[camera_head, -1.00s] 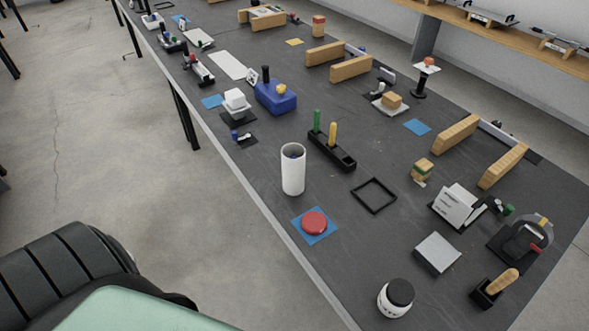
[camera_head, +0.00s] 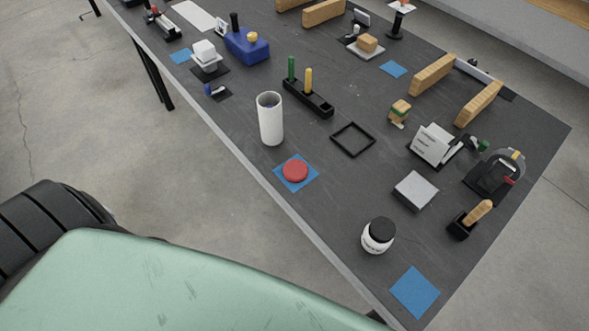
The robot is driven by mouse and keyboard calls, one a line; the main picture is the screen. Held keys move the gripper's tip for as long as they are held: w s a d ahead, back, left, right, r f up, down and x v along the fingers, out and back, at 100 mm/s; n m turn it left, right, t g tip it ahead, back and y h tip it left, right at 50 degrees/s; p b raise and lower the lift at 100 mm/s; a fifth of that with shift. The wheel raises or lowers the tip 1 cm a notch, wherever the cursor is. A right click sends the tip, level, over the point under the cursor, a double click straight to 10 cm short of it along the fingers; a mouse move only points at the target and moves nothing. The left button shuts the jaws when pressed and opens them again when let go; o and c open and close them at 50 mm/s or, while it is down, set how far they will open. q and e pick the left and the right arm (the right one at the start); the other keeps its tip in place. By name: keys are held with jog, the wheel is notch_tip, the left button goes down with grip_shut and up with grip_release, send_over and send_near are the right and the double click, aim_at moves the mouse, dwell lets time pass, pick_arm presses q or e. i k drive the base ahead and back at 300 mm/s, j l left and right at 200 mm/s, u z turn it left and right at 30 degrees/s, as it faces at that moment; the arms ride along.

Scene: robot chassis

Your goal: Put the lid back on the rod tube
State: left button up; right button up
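The rod tube looks to be the white upright cylinder (camera_head: 271,122) near the table's left edge. Its top is open, and something dark bluish shows inside the rim. A round red lid-like disc (camera_head: 295,170) lies flat on a blue square mat (camera_head: 296,186), in front of the tube and slightly right, apart from it. Neither of my grippers is in view.
The dark table (camera_head: 330,210) holds a black rack (camera_head: 308,99) with a green and a yellow rod, a black square frame (camera_head: 353,139), a white jar with a black lid (camera_head: 378,236), and a grey block (camera_head: 415,191). An empty blue square (camera_head: 415,291) lies near the front corner.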

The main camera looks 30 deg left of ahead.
aim_at(271, 120)
jog(key=j+z, duration=0.1)
jog(key=z, duration=0.25)
jog(key=j+z, duration=0.15)
jog(key=z, duration=0.2)
jog(key=k+j+z, duration=0.15)
jog(key=j, duration=0.3)
jog(key=k+j+z, duration=0.15)
jog(key=j, duration=0.25)
jog(key=k+j+z, duration=0.15)
jog(key=j, duration=0.25)
jog(key=k+j+z, duration=0.15)
jog(key=j, duration=0.25)
